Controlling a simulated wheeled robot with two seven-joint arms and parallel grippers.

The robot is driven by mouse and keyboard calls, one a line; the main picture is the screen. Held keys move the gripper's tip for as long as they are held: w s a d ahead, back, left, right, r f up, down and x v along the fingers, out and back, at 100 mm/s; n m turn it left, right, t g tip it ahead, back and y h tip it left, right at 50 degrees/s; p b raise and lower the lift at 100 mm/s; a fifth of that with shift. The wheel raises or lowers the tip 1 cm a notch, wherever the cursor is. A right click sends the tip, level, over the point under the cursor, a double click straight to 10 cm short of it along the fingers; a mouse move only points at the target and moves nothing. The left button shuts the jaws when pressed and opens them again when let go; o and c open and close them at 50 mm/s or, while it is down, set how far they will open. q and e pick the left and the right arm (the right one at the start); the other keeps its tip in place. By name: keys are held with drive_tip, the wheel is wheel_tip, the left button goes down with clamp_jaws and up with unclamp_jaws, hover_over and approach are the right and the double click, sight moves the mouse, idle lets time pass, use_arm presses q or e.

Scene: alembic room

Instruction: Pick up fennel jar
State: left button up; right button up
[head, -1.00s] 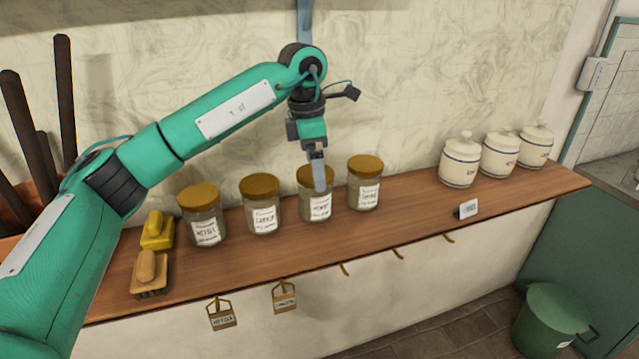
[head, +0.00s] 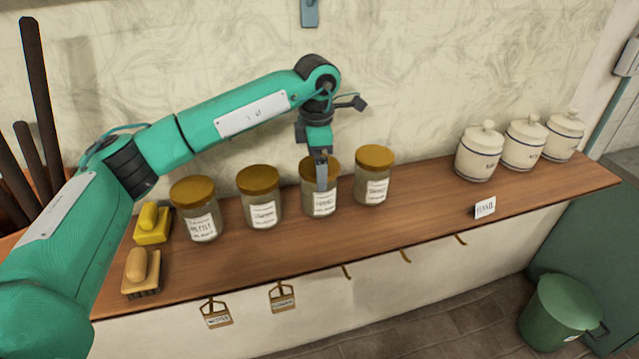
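Several glass jars with brownish-gold lids stand in a row on the wooden shelf (head: 285,249). The third jar from the left (head: 319,203) has a white label that is too small to read surely; it may be the fennel jar. My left gripper (head: 322,186) points down at this jar, its grey finger in front of the lid and upper glass. The finger overlaps the jar in the picture, but I cannot tell whether it touches. The finger gap is hidden from this side. A small card (head: 485,207), seemingly reading fennel, stands on the shelf's right part. My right gripper is out of view.
Neighbouring jars stand close, one on the right (head: 373,178) and one on the left (head: 260,199). Two brushes (head: 142,272) lie at the left end. White lidded canisters (head: 479,154) stand at the right. Shelf between the jars and card is clear.

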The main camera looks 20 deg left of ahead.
use_arm(q)
drive_tip(key=shift+s+d+f+p, duration=0.1)
drive_tip(key=shift+d+f+p, duration=0.05)
drive_tip(key=shift+f+p, duration=0.6)
wheel_tip(320, 180, down, 2)
drive_tip(key=shift+d+f+p, duration=0.1)
drive_tip(key=shift+f+p, duration=0.1)
drive_tip(key=shift+p, duration=0.35)
drive_tip(key=shift+f, duration=0.55)
drive_tip(key=c, duration=1.1)
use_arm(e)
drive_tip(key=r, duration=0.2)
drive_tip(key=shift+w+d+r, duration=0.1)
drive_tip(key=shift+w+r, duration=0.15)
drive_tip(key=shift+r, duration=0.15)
